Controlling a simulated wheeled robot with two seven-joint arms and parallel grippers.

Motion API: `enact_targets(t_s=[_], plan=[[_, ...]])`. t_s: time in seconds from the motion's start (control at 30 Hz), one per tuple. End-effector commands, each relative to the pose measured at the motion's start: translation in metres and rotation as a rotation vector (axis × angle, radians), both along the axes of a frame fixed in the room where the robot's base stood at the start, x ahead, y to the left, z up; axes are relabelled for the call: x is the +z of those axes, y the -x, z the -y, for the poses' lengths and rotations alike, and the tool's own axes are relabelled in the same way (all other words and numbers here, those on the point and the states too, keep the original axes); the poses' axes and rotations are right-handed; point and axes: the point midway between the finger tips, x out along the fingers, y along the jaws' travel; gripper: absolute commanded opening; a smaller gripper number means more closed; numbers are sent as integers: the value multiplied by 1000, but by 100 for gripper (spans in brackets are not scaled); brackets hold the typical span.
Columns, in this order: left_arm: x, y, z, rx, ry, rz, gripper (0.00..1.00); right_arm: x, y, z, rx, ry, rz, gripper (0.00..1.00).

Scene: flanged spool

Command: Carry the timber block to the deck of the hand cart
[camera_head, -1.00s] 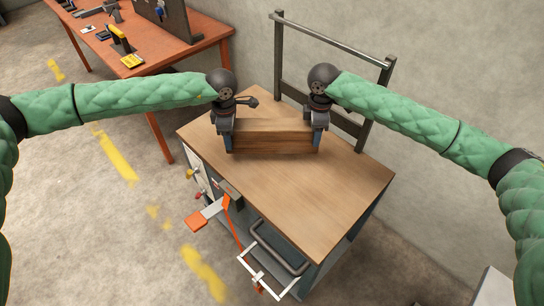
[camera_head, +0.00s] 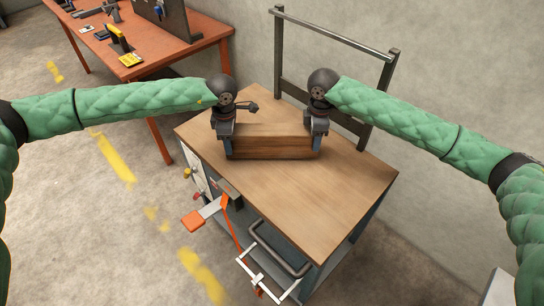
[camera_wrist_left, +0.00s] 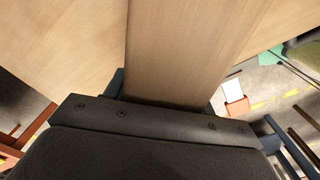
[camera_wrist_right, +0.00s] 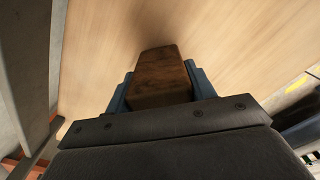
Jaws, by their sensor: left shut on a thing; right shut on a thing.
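The timber block (camera_head: 272,146) is a long brown beam lying level across the wooden top of a cart-like unit (camera_head: 315,205). My left gripper (camera_head: 227,146) is shut on its left end and my right gripper (camera_head: 315,143) is shut on its right end. The block's top shows between the fingers in the left wrist view (camera_wrist_left: 185,50), and it also shows in the right wrist view (camera_wrist_right: 160,78). I cannot tell whether its underside touches the wooden surface.
An orange table (camera_head: 190,45) with tools stands at the back left. An orange-handled tool (camera_head: 193,220) and a grey bar handle (camera_head: 278,250) are at the unit's front left side. The wooden top is bare in front of the block. A concrete wall is close behind.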

Motion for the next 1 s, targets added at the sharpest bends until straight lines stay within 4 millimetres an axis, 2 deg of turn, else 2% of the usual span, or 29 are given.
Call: enact_targets(t_s=[0.3,0.33,0.4,0.77,0.87,1.0], plan=[[-12,-1,0,1,0,1,0,-12,-1,0,-1,0,1,0],[-11,0,0,1,-1,0,60,-11,0,0,-1,1,0,60],[-11,0,0,1,-1,0,74,-11,0,0,-1,1,0,74],[-8,0,0,0,0,0,76,-11,0,0,0,0,0,76],[1,-1,0,0,1,1,76,-11,0,0,0,0,0,76],[23,-1,-1,1,1,3,76,-11,0,0,0,0,0,76]])
